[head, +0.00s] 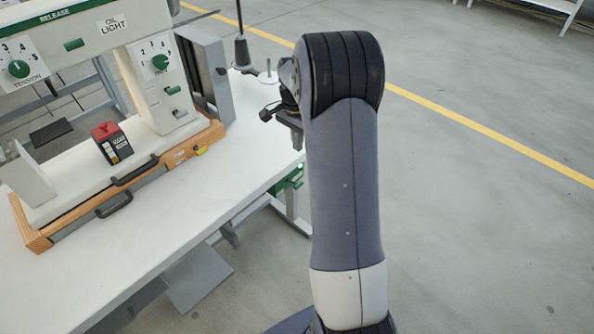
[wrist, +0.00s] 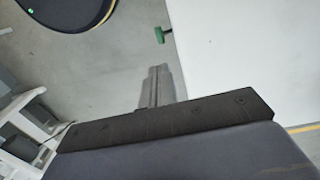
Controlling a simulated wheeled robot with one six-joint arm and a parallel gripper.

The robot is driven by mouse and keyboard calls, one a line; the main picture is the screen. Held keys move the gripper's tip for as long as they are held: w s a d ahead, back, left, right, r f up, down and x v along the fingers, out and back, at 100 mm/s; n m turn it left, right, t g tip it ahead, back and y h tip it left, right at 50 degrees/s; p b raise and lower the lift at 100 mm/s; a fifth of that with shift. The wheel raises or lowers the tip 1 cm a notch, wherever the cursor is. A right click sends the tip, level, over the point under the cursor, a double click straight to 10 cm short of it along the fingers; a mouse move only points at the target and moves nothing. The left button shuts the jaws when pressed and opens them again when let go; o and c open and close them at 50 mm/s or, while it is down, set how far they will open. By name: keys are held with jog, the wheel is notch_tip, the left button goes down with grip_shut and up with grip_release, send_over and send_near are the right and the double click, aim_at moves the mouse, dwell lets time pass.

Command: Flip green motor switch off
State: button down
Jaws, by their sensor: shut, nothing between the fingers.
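The green motor switch (head: 289,180) is mounted under the right edge of the white table, with a small bright green spot near its top. My arm partly hides the space beside it. In the wrist view a small green part (wrist: 160,35) sticks out from the table edge; it looks like part of this switch. My gripper (wrist: 158,72) is shut and empty, with its fingers pointing toward the table edge and visibly apart from the green part. In the head view the fingers are mostly hidden by my arm. The switch's position cannot be read.
A thread stand (head: 242,50) stands at the back corner. The floor (head: 470,210) right of the table is clear.

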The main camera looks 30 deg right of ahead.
aim_at(302, 184)
jog(key=shift+f, duration=0.15)
jog(key=f, duration=1.3)
jog(key=shift+s+f, duration=0.3)
jog(key=shift+f, duration=0.1)
jog(key=shift+d+f, duration=0.1)
jog(key=t+b, duration=0.1)
jog(key=s+f+t+b, duration=0.1)
jog(key=b, duration=0.1)
jog(key=f+t+y+b, duration=0.1)
jog(key=b, duration=0.1)
jog(key=shift+s+d, duration=0.2)
jog(key=shift+d, duration=0.05)
jog(key=shift+s+d+f+b, duration=0.1)
jog(key=shift+s+f+b, duration=0.15)
jog(key=shift+f+b, duration=0.3)
jog(key=shift+s+d+f+b, duration=0.1)
jog(key=shift+s+f+b, duration=0.1)
jog(key=shift+f+b, duration=0.35)
jog(key=shift+s+a+f, duration=0.1)
